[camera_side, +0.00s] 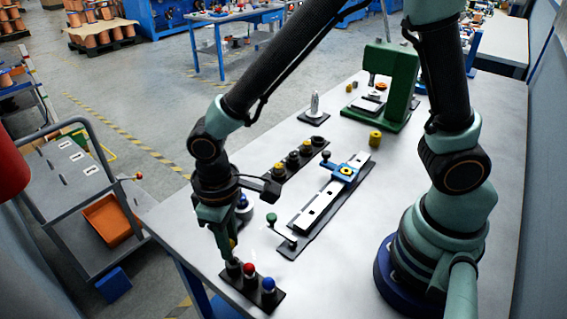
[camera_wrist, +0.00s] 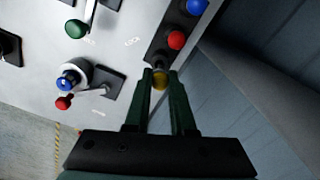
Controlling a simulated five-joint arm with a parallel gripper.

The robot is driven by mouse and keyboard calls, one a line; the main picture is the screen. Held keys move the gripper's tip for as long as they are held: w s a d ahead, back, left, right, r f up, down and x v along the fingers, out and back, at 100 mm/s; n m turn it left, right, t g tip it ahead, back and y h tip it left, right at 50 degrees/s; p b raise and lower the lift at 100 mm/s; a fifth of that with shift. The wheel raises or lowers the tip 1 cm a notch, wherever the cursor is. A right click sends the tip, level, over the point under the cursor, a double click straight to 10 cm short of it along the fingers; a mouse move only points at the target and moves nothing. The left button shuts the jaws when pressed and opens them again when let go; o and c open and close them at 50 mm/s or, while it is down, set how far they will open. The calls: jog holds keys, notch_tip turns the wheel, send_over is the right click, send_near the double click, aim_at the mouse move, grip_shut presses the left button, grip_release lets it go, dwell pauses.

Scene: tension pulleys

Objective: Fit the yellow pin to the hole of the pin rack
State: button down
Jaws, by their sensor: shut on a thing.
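My gripper (camera_side: 229,250) is shut on the yellow pin (camera_wrist: 160,79), low over the near left corner of the table. In the side view the pin is mostly hidden by the fingers. The black pin rack (camera_side: 262,298) stands below, holding a red-topped pin (camera_side: 249,269) and a blue-topped pin (camera_side: 268,284). My gripper is at the rack's left end, beside the red pin. In the wrist view the yellow pin is in line with the red pin (camera_wrist: 176,40) and blue pin (camera_wrist: 194,6). I cannot tell whether its tip is in the hole.
A slotted rail (camera_side: 323,210) with a blue slider and a green-knobbed lever (camera_side: 272,218) lies right of the gripper. A blue-capped round fixture (camera_wrist: 70,80) is close by. A black strip with several pulleys (camera_side: 293,160) lies behind. The table edge is close on the left.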

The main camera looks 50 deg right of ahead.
jog(key=shift+f, duration=0.2)
dwell(0.6)
jog(key=shift+f, duration=1.3)
jog(key=shift+f, duration=0.25)
dwell(0.3)
jog(key=c, duration=0.7)
grip_release()
notch_tip(320, 180, up, 12)
jog(key=shift+r, duration=0.1)
